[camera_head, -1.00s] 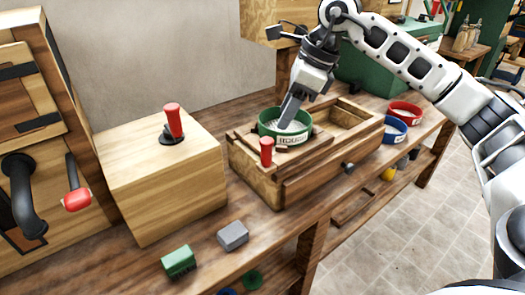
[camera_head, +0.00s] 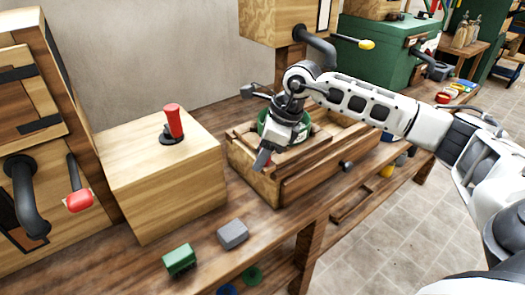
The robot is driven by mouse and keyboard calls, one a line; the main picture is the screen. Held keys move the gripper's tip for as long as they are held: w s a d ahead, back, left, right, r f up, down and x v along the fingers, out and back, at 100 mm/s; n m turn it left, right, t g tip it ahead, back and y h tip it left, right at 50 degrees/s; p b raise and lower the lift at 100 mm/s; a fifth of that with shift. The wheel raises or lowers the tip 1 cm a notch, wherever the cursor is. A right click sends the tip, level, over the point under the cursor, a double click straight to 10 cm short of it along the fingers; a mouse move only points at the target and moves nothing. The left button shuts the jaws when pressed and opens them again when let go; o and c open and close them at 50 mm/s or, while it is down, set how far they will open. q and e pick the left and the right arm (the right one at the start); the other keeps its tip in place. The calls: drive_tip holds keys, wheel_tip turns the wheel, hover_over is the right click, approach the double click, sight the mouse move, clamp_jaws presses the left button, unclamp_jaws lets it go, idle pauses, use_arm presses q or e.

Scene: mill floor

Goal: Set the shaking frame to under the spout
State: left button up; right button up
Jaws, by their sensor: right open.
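The shaking frame (camera_head: 238,150) is a wooden sliding frame in a long wooden trough (camera_head: 322,172) on the bench. A green round sieve (camera_head: 267,121) sits in its left part, now partly hidden by my right gripper. The frame's red handle (camera_head: 268,164) at the near left corner is mostly hidden behind the fingers. My right gripper (camera_head: 262,160) is open, pointing down at the red handle; I cannot tell whether the fingers are around it or touching it. A black spout (camera_head: 320,46) comes from a wooden box behind the trough. My left gripper is not in view.
A wooden box with a red lever (camera_head: 174,121) stands left of the trough. Another black spout (camera_head: 22,195) and a red-tipped lever (camera_head: 78,200) are at far left. Green (camera_head: 179,260) and grey (camera_head: 232,234) blocks lie at the front. A yellow-tipped lever (camera_head: 366,44) sticks out behind.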

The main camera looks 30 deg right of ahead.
sight(307, 135)
clamp_jaws()
drive_tip(key=d, duration=0.5)
drive_tip(key=w+d+b, duration=0.1)
drive_tip(key=d, duration=0.4)
drive_tip(key=d+b, duration=0.1)
drive_tip(key=d, duration=0.4)
drive_tip(key=shift+w+d, duration=0.15)
drive_tip(key=shift+d, duration=0.25)
drive_tip(key=shift+d+r, duration=0.1)
drive_tip(key=shift+d, duration=0.3)
unclamp_jaws()
drive_tip(key=v, duration=1.6)
